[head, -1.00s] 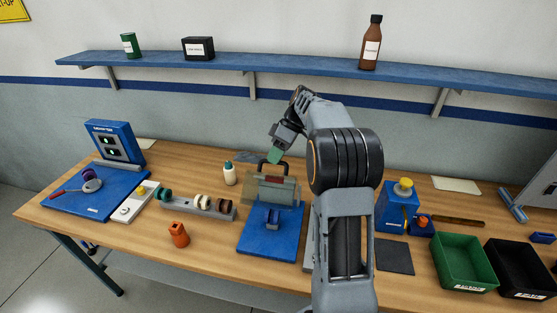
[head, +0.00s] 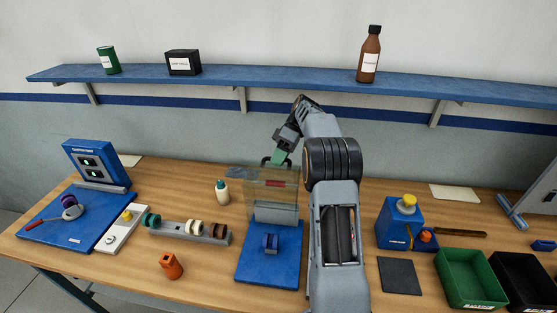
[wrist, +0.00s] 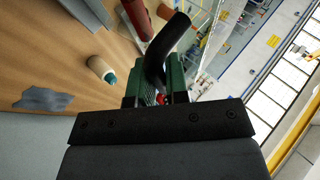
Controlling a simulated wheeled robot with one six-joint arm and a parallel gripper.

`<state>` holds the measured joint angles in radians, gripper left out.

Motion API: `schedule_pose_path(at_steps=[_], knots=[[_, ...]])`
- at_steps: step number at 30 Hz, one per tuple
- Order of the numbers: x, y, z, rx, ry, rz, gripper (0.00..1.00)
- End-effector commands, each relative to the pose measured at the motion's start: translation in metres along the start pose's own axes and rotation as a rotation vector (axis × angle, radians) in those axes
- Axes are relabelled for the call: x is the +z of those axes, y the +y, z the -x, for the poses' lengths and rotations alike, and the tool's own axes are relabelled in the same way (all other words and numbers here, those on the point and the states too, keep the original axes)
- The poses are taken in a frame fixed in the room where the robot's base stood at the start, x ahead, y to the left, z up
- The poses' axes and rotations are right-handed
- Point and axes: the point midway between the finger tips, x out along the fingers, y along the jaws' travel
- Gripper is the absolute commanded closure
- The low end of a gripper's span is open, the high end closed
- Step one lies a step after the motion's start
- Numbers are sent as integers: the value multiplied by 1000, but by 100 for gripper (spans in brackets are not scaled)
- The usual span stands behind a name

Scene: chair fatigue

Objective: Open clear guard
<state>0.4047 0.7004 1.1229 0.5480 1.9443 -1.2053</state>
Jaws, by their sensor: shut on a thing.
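The clear guard (head: 258,186) stands over the back of the blue fixture base (head: 262,272). It is a see-through panel, raised to near upright, with a red strip showing on it or through it. A black handle (head: 266,161) is at its top edge. My gripper (head: 280,157), with green fingers, is shut on this handle. In the wrist view the curved black handle (wrist: 172,42) runs between the green fingers (wrist: 155,85). A small blue block (head: 270,243) sits on the base in front of the guard. The guard's right edge is partly hidden by my arm.
A white bottle (head: 222,191) stands left of the guard, near a grey rack (head: 196,232) of spools. An orange-red part (head: 171,267) lies front left. A blue shelf (head: 300,80) runs above the bench. A yellow-topped device (head: 399,228) and green bin (head: 469,280) stand right.

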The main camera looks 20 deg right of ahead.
Motion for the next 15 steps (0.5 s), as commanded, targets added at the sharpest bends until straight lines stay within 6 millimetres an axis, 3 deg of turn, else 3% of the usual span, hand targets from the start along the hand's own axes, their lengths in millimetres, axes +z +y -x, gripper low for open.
schedule_pose_path(at_steps=[13, 14, 15], knots=[[2, 3, 1, -9, 9, -1, 100], [2, 3, 1, -9, 9, -1, 83], [2, 3, 1, -9, 8, -1, 79]])
